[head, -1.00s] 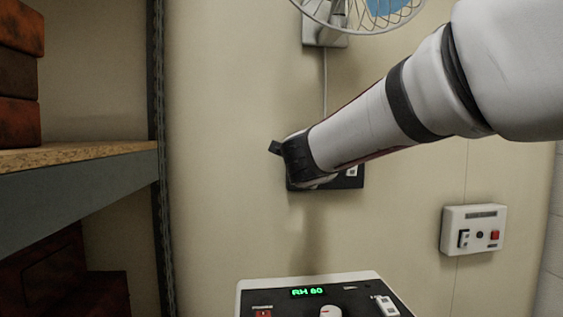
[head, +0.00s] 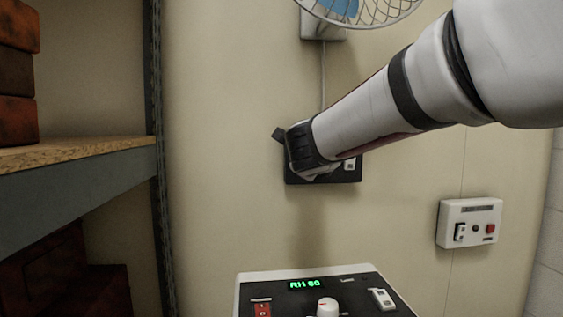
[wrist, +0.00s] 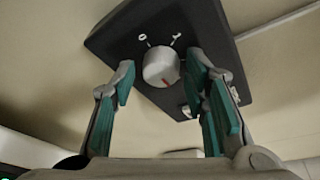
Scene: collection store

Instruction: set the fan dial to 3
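The fan dial (wrist: 162,67) is a round silver knob on a black wall plate (wrist: 108,42), with a red mark pointing down and slightly right in the wrist view. A 0 and another numeral, too small to read surely, are printed above it. My gripper (wrist: 161,64) is open, one teal-padded finger on each side of the knob, with gaps showing on both sides. Contact is not visible. In the head view my gripper covers most of the plate (head: 325,177) and hides the dial. The fan (head: 362,12) is above, cut off by the frame.
A control box (head: 355,268) with a green RH 60 display, a white knob and switches stands low in front. A white switch box (head: 468,223) is on the wall at right. A shelf (head: 85,155) with red-brown boxes (head: 17,75) is at left.

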